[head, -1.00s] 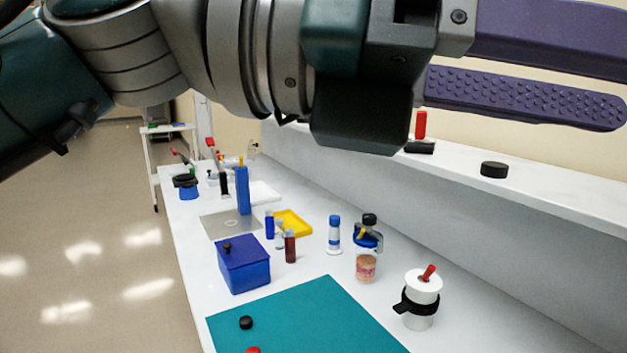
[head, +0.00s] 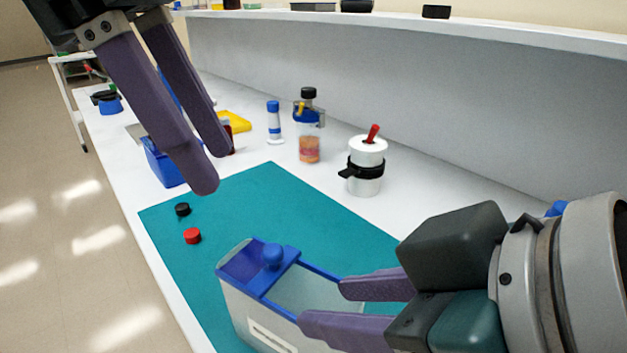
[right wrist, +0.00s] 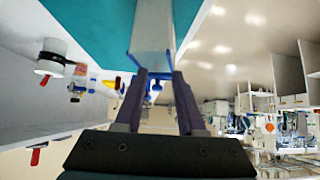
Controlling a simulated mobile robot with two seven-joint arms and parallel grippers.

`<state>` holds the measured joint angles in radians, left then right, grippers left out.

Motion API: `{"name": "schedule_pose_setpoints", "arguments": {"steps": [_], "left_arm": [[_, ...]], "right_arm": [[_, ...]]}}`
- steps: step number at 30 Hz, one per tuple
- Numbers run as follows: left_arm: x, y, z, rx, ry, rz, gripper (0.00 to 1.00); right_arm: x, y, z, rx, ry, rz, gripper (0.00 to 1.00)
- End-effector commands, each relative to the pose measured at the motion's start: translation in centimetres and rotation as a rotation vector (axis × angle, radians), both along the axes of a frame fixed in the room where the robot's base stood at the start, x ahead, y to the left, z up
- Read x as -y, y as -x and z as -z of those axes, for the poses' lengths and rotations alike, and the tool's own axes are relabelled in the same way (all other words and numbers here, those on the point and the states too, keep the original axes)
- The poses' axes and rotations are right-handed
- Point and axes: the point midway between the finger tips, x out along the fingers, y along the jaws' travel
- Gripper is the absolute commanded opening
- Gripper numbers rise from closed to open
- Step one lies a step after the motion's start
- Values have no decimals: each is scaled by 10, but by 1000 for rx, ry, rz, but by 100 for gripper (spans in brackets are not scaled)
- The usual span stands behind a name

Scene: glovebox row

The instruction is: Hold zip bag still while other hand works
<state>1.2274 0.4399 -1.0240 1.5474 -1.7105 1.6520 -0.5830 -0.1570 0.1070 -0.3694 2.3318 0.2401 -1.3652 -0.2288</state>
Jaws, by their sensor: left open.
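The zip bag (head: 238,303) appears as a pale, box-shaped holder with a blue rim, a blue knob on top and a white label on its front. It is over the teal mat at the bottom of the head view; its base is cut off. My right gripper (head: 322,303) has its purple fingers on either side of the bag's right end and looks shut on it. In the right wrist view the pale bag (right wrist: 153,35) shows between and beyond the fingertips. My left gripper (head: 212,172) is open and empty, above the mat's far left corner.
A black cap (head: 182,209) and a red cap (head: 193,236) lie on the teal mat (head: 265,200). Behind it stand a blue box (head: 163,165), a blue-capped tube (head: 274,122), a pinkish jar (head: 309,150) and a white canister (head: 367,170). A raised shelf (head: 480,30) runs behind.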

Motion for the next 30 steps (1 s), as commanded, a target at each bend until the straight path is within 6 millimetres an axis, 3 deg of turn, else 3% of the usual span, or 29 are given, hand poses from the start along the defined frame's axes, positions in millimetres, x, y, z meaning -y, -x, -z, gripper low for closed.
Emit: {"name": "schedule_pose_setpoints", "arguments": {"steps": [1,4,7,10,14,19,24,30], "left_arm": [[0,0,0,0,1,0,50],[0,0,0,0,1,0,50],[0,0,0,0,1,0,50],[0,0,0,0,2,0,50],[1,0,0,0,2,0,50],[1,0,0,0,2,0,50],[1,0,0,0,2,0,50],[1,0,0,0,2,0,50]], "right_arm": [[-21,-4,-5,30,38,-138,39],[-54,0,-9,79,127,-413,39],[-73,5,-9,123,243,-676,39],[-79,10,-5,151,377,-923,39],[-66,8,1,156,565,-1213,39],[-31,-3,1,100,770,-1496,39],[-1,-14,-6,34,882,-1648,39],[12,-18,-3,1,914,-1705,39]]}}
